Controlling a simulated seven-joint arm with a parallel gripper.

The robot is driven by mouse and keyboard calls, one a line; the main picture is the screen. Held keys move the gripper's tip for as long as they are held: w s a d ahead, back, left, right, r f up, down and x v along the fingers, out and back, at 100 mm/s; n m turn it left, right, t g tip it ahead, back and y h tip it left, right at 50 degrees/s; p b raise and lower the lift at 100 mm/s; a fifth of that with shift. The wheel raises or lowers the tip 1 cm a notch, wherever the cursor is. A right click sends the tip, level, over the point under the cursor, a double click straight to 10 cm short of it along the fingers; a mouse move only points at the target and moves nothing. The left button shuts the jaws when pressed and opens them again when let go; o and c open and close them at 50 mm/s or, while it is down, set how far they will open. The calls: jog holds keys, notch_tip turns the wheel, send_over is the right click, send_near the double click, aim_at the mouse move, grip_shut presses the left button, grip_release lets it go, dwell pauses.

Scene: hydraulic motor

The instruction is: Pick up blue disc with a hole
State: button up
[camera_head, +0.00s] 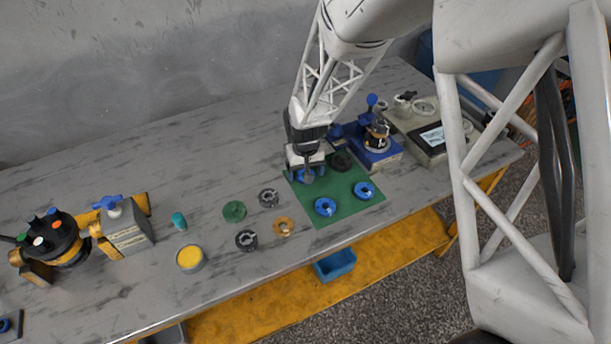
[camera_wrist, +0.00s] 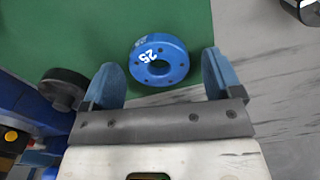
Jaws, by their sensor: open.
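A blue disc with a hole, marked 25, (camera_wrist: 158,60) lies flat near an edge of the green mat (camera_head: 334,188). In the wrist view it sits between my two blue fingers, with gaps on both sides. My gripper (camera_head: 306,174) (camera_wrist: 162,72) is open and empty over the mat's back left corner; in the head view it mostly hides this disc. Two more blue discs with holes lie on the mat, one at the front (camera_head: 325,207) and one at the right (camera_head: 364,190).
A black disc (camera_head: 342,161) (camera_wrist: 64,88) lies beside the gripper on the mat. A blue fixture (camera_head: 378,150) stands behind it. A green disc (camera_head: 234,211), dark rings (camera_head: 268,198) and an orange ring (camera_head: 283,227) lie on the grey table to the left.

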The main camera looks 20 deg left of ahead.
jog(key=c, duration=1.1)
jog(key=shift+r, duration=0.2)
jog(key=shift+r, duration=0.5)
jog(key=shift+s+d+r, duration=0.15)
jog(key=shift+s+r, duration=0.05)
jog(key=shift+r, duration=0.35)
jog(key=shift+s+d+r, duration=0.1)
jog(key=shift+s+r, duration=0.05)
jog(key=shift+r, duration=0.4)
jog(key=s+d, duration=0.3)
jog(key=s, duration=0.1)
jog(key=s+d+r, duration=0.1)
jog(key=s+d, duration=0.1)
jog(key=s, duration=0.2)
jog(key=s+d, duration=0.3)
jog(key=s, duration=0.1)
jog(key=shift+s+d+r, duration=0.2)
jog(key=shift+s+d, duration=0.05)
jog(key=shift+d, duration=0.1)
jog(key=shift+r, duration=0.2)
jog(key=shift+r, duration=0.35)
